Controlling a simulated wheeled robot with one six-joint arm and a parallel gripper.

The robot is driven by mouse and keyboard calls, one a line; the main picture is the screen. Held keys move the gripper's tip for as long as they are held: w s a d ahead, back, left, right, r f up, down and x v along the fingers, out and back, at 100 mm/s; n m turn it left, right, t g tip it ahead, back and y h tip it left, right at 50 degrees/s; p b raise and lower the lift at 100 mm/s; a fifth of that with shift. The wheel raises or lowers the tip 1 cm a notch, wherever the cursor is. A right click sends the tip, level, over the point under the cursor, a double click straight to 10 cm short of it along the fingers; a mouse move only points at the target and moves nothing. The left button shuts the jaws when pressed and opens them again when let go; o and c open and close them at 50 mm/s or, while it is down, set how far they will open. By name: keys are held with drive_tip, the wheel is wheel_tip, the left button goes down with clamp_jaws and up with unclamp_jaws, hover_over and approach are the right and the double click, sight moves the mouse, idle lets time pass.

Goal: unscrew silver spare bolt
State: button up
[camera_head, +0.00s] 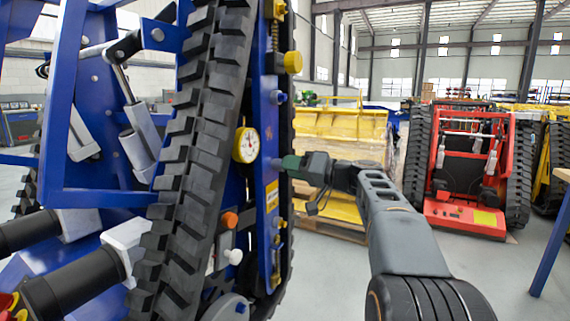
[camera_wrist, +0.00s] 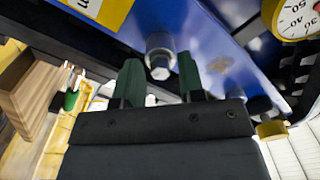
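The silver bolt (camera_wrist: 160,58) sticks out of a blue panel of the tracked carrier, with its hex head facing the camera in the wrist view. In the head view a grey bolt (camera_head: 276,164) shows on the blue plate, right at the gripper's tip. My gripper (camera_wrist: 160,76) has two green fingers, spread apart on either side of the bolt, with a gap to it at both sides. The fingers look open and empty. In the head view my gripper (camera_head: 289,163) comes in from the right, and its fingers overlap, so their spacing is hidden there.
A round gauge (camera_head: 246,145) sits left of the bolt on the carrier. A yellow knob (camera_head: 292,62) sticks out above, and an orange knob (camera_head: 229,219) lies below left. The black track (camera_head: 205,130) stands close by. A red tracked carrier (camera_head: 465,175) is behind, across the floor.

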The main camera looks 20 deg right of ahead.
drive_tip(key=shift+m+p, duration=13.8)
drive_tip(key=shift+p, duration=1.2)
drive_tip(key=shift+c, duration=0.4)
